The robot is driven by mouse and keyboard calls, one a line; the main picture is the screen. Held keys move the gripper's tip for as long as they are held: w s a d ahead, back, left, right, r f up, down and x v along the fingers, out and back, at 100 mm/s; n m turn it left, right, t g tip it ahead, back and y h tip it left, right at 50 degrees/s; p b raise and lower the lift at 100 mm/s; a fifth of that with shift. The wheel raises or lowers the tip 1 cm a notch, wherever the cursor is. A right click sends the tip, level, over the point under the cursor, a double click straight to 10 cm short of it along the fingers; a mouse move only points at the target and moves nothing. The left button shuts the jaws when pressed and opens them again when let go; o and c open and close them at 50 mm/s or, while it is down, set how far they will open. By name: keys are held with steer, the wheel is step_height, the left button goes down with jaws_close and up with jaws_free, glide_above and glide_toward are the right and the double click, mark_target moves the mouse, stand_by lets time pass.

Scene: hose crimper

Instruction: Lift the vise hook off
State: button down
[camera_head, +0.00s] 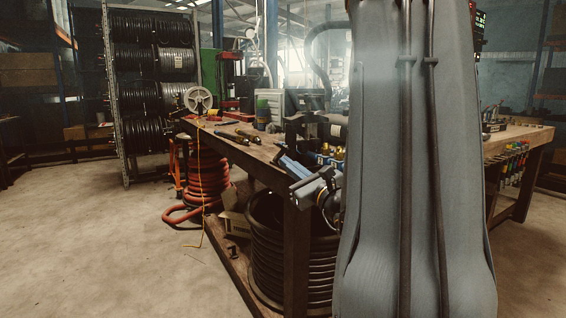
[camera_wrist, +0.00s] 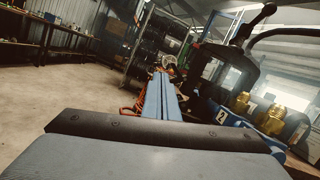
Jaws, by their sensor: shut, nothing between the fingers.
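My gripper (camera_wrist: 162,76) shows in the wrist view as two blue-grey fingers lying side by side, shut and empty. In the head view my gripper (camera_head: 283,160) is at the near edge of the workbench (camera_head: 262,160), partly behind my own arm. A dark, upright metal piece with a curved arm (camera_wrist: 250,28) stands right of the fingers in the wrist view, apart from them. It may be the vise or its hook; I cannot tell which. A dark form (camera_head: 300,128) stands on the bench in the head view. No hook can be picked out clearly.
Blue numbered blocks (camera_wrist: 228,118) with brass fittings (camera_wrist: 240,102) are close at the right of the wrist view. Tools (camera_head: 240,136) lie on the bench. Red hose (camera_head: 207,180) is coiled beside it, black hose (camera_head: 270,250) beneath. The floor (camera_head: 110,240) at left is open.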

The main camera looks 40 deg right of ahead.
steer(key=shift+a+v, duration=0.15)
steer(key=shift+v, duration=0.45)
steer(key=shift+a+v, duration=0.15)
steer(key=shift+v, duration=0.5)
steer(key=shift+a, duration=0.1)
